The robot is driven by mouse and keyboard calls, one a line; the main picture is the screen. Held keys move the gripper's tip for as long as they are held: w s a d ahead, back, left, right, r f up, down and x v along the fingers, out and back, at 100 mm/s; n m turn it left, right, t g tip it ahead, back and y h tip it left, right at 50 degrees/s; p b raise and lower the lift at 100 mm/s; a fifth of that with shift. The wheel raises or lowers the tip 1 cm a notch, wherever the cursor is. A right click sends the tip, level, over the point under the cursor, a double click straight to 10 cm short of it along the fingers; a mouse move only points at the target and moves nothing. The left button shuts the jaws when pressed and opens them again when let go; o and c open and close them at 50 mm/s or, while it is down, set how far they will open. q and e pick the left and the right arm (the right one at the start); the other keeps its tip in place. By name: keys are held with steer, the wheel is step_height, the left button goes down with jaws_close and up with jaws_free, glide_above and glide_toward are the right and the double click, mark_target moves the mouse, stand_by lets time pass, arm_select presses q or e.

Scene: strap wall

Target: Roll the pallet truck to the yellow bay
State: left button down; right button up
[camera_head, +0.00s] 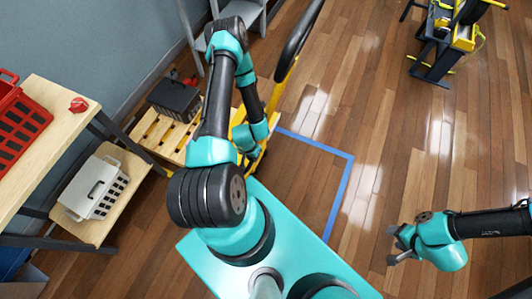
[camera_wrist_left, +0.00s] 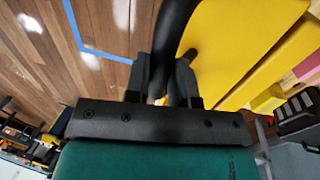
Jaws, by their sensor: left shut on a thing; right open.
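The pallet truck (camera_head: 286,68) is yellow with a black looped handle (camera_head: 298,38) and stands at the upper middle of the head view, partly hidden by my left arm. In the left wrist view my left gripper (camera_wrist_left: 172,95) is shut on a black bar of the handle (camera_wrist_left: 174,35), with yellow panels (camera_wrist_left: 235,45) beside it. In the head view its fingers are hard to make out near the truck. My right gripper (camera_head: 393,245) is open and empty over bare floor at the right. I see no yellow-marked floor bay; the floor outline in view is blue.
Blue tape (camera_head: 342,190) marks the floor beside the truck. A wooden pallet (camera_head: 160,133) carries a dark crate (camera_head: 176,97). A bench (camera_head: 55,125) and low shelf (camera_head: 122,197) stand left. A yellow-black machine (camera_head: 440,42) stands at upper right. The floor between is clear.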

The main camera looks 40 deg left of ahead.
arm_select(q)
steer(key=shift+s+a, duration=0.3)
steer(key=shift+a, duration=0.55)
steer(key=shift+s+a, duration=0.25)
steer(key=shift+a, duration=0.65)
steer(key=c, duration=1)
jaws_free()
steer(key=shift+s, duration=0.1)
steer(key=shift+r, duration=0.1)
